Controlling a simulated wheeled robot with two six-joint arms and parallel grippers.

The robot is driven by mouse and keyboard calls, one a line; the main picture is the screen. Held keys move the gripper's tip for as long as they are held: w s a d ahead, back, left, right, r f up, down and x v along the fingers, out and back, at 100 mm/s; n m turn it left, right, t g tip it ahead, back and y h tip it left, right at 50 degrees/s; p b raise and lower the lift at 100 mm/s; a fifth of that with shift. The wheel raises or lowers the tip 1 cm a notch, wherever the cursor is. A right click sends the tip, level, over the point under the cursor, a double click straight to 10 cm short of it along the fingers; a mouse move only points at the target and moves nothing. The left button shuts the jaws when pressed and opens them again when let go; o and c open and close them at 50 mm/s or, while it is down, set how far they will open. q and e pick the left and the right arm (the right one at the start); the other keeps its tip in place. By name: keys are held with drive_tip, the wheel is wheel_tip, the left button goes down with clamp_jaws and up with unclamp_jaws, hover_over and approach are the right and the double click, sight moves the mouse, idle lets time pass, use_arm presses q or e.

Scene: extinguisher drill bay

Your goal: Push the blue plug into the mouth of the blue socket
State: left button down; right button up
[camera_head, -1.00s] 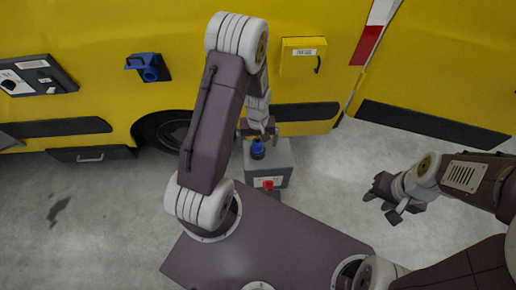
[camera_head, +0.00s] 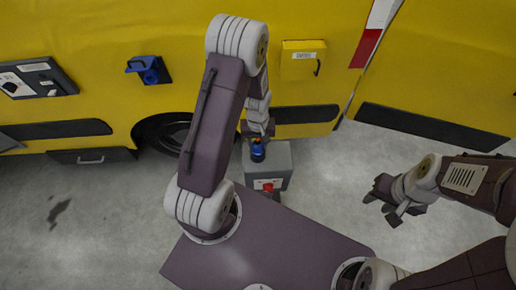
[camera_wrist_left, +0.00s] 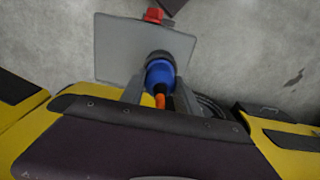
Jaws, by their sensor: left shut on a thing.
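The blue plug (camera_head: 257,154) is at the top of a grey box, below my left gripper (camera_head: 257,139). In the left wrist view the plug (camera_wrist_left: 159,74) sits between the two fingers of my left gripper (camera_wrist_left: 158,94), which is shut on it. An orange part and a dark cable show behind the plug. Whether the plug still touches the box is hard to tell. The blue socket (camera_head: 150,69) is fixed to the yellow vehicle side, up and left of the plug. My right gripper (camera_head: 386,201) is open and empty over the floor at the right.
The grey box (camera_head: 281,155) has a red knob (camera_head: 267,187) on its near side. A dark panel (camera_head: 38,77) is left of the socket, and a yellow case (camera_head: 302,60) is to its right. The yellow vehicle wall (camera_head: 110,30) closes off the back. Grey floor lies open at the left.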

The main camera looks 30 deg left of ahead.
use_arm(q)
drive_tip(key=shift+r+p, duration=1.65)
drive_tip(key=shift+r, duration=0.4)
drive_tip(key=shift+r+p, duration=1.8)
drive_tip(key=shift+r, duration=0.3)
drive_tip(key=shift+f, duration=0.1)
drive_tip(key=shift+a, duration=0.1)
